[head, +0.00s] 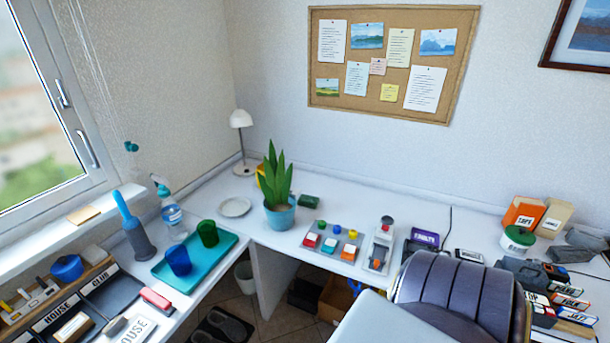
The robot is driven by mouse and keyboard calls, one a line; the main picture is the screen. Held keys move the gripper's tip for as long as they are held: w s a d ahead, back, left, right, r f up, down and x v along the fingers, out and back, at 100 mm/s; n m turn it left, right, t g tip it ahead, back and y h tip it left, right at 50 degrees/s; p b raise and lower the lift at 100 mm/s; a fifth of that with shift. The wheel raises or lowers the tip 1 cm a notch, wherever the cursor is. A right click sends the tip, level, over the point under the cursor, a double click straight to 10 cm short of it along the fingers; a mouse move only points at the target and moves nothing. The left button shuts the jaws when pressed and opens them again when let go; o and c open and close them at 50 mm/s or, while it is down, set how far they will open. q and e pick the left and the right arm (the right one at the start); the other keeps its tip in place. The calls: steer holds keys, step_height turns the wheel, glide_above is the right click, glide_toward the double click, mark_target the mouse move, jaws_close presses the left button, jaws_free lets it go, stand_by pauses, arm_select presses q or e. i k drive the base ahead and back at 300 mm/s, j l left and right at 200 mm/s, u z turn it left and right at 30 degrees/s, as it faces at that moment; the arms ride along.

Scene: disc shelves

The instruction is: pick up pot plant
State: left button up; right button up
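The pot plant (278,193) stands upright on the white corner desk, near the inner corner where its two wings meet. It has long green pointed leaves in a light blue pot (279,216). Nothing in front hides it. Neither of my grippers shows in the head view.
Left of the plant are a small white plate (235,207), a white lamp (242,130) and a teal tray (196,262) with a blue and a green cup. A board with coloured buttons (332,242) lies to its right. A dark chair (455,295) blocks the front right.

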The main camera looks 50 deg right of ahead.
mark_target(276, 187)
steer(key=z, duration=1.45)
